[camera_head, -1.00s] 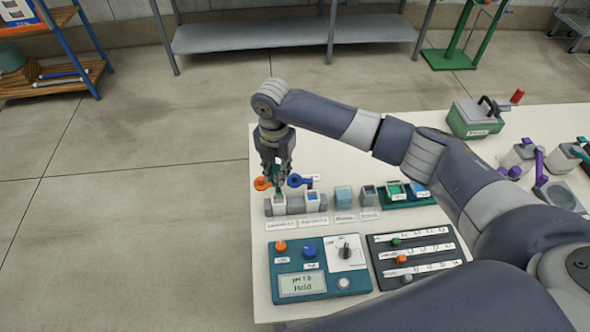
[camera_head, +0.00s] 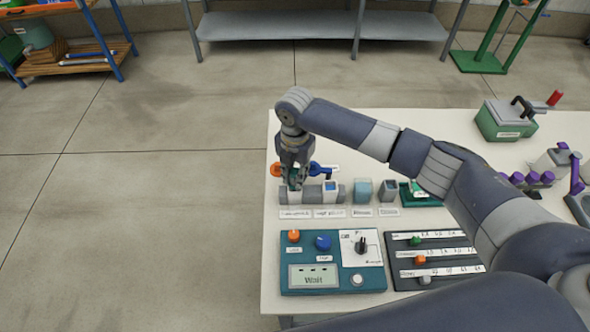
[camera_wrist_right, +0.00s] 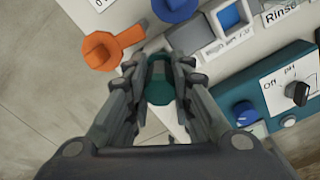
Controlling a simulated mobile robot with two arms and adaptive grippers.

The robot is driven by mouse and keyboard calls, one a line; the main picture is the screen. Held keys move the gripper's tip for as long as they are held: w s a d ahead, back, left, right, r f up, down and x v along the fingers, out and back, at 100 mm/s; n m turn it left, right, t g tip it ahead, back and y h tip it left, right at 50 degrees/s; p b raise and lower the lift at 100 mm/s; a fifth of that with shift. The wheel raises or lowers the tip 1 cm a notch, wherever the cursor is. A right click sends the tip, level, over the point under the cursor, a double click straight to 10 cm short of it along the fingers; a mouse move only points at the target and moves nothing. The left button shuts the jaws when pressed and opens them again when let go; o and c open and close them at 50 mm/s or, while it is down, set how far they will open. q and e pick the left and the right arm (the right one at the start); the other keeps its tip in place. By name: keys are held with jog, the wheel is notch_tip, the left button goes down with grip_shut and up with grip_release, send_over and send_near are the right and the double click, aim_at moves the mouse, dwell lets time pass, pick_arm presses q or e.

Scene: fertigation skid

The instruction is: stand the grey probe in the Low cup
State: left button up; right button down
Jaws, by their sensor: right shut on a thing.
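My right gripper (camera_head: 294,180) points down at the left end of the cup row. In the right wrist view it is shut on the probe (camera_wrist_right: 159,82), whose visible part looks dark green-teal. The probe stands upright over or in the leftmost cup (camera_head: 293,196), whose label starts with what looks like "Low". The fingers hide the probe's lower end, so I cannot tell how deep it sits. My left gripper is not in view.
A cup with a blue inside (camera_head: 330,187) and two more cups follow to the right. A teal control panel (camera_head: 300,250) reading "Wait" lies in front, beside a dark slider board (camera_head: 470,262).

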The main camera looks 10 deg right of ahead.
jog(key=shift+f, duration=0.4)
jog(key=c, duration=1.3)
grip_release()
jog(key=shift+c, duration=0.2)
jog(key=shift+r, duration=0.1)
notch_tip(320, 180, up, 7)
jog(key=p, duration=0.6)
jog(key=shift+p, duration=0.4)
